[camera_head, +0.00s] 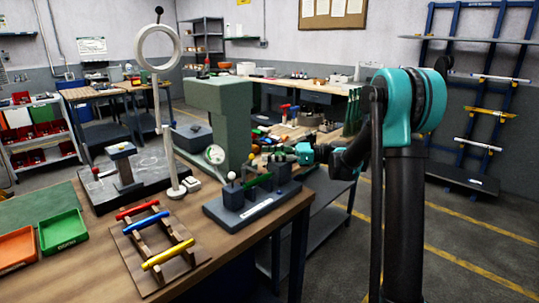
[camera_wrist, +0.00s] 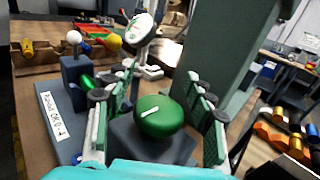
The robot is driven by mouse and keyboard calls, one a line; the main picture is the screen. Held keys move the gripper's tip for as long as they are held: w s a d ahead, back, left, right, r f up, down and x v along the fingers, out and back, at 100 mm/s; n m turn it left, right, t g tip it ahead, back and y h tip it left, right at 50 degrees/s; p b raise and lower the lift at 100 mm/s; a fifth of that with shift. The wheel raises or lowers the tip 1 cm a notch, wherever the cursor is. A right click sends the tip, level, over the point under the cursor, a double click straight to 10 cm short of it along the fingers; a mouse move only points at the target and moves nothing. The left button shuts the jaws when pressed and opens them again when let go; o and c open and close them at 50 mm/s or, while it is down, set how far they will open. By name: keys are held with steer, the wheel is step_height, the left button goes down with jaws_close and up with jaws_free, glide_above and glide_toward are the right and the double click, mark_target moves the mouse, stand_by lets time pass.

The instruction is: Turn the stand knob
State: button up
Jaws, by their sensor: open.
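In the wrist view a round green knob (camera_wrist: 160,117) with a white mark line sits on a dark grey block (camera_wrist: 150,147). The block belongs to the labelled stand, whose base (camera_head: 250,207) lies near the table edge in the head view. My gripper (camera_wrist: 160,90) is open, with one padded finger on each side of the knob. Gaps show between the pads and the knob. In the head view my gripper (camera_head: 290,155) is over the right end of the stand, and I cannot make out the knob there.
A dial gauge (camera_wrist: 140,30) stands close beyond the knob, by a thick green column (camera_head: 222,110). The stand also carries a white ball (camera_head: 231,176). A rack of coloured pins (camera_head: 155,243), a ring on a post (camera_head: 158,48) and trays (camera_head: 62,231) stand left.

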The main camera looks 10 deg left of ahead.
jaws_close()
stand_by(0.3)
stand_by(0.3)
